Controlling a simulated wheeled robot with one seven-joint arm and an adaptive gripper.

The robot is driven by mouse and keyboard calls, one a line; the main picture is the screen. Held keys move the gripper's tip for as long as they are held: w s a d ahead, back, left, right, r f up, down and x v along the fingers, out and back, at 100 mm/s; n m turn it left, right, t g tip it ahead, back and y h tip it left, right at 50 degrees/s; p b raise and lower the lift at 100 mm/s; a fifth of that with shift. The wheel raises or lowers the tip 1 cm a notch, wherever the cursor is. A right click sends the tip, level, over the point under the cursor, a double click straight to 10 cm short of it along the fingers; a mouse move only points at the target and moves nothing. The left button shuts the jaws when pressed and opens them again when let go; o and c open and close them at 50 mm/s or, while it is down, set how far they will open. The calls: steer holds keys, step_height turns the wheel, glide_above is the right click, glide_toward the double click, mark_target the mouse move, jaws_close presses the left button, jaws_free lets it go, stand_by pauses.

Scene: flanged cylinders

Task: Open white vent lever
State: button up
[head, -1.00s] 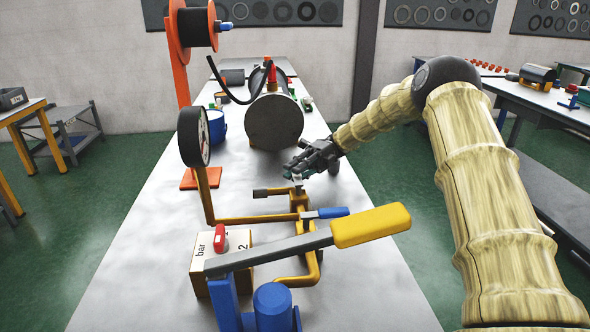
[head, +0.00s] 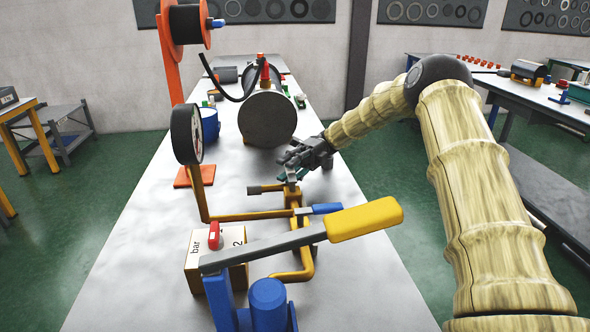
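The white vent lever (head: 292,176) appears as a small pale piece on top of the yellow valve block (head: 293,198), in the middle of the head view. My gripper (head: 289,166) is right at it, reaching in from the right. The dark fingers partly cover the lever. Whether they touch it, and how far apart they are, is too small to tell.
A large yellow-handled pump lever (head: 365,219) crosses in front. A grey cylinder (head: 267,119) lies behind my gripper. The table (head: 130,235) is clear at left.

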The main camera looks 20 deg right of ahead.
steer(key=shift+w+d, duration=0.15)
steer(key=shift+v, duration=2.95)
steer(key=shift+w+d, duration=0.3)
steer(key=shift+d, duration=0.25)
